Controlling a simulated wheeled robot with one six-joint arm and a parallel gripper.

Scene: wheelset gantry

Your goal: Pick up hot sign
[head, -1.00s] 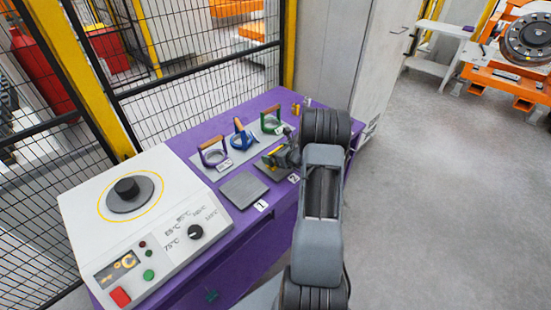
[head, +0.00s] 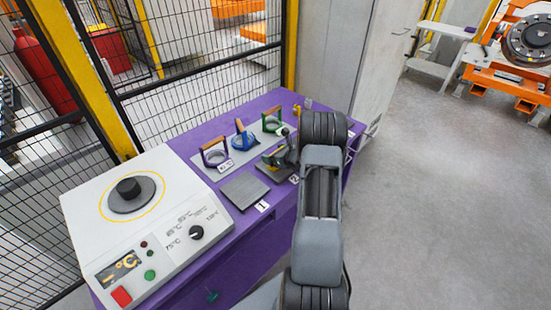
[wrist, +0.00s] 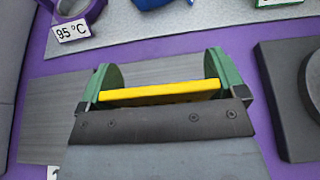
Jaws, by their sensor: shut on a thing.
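The hot sign (wrist: 160,93) shows in the wrist view as a thin yellow strip, seen nearly edge-on. My gripper (head: 274,158) is shut on it, with a green jaw part at each end of the strip. The sign's face and any lettering are hidden. In the head view the gripper is low over the purple table near the label "2", partly covered by my own arm. A grey plate (wrist: 60,110) lies below the sign in the wrist view; I cannot tell the gap between them.
The purple table (head: 185,143) bears a purple ring tool (head: 215,152) behind a temperature tag, a blue one (head: 243,138) and a green one (head: 271,121). Plate "1" (head: 244,190) is bare. A white heater (head: 150,228) stands left; mesh fence (head: 210,80) is behind. Floor at right is clear.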

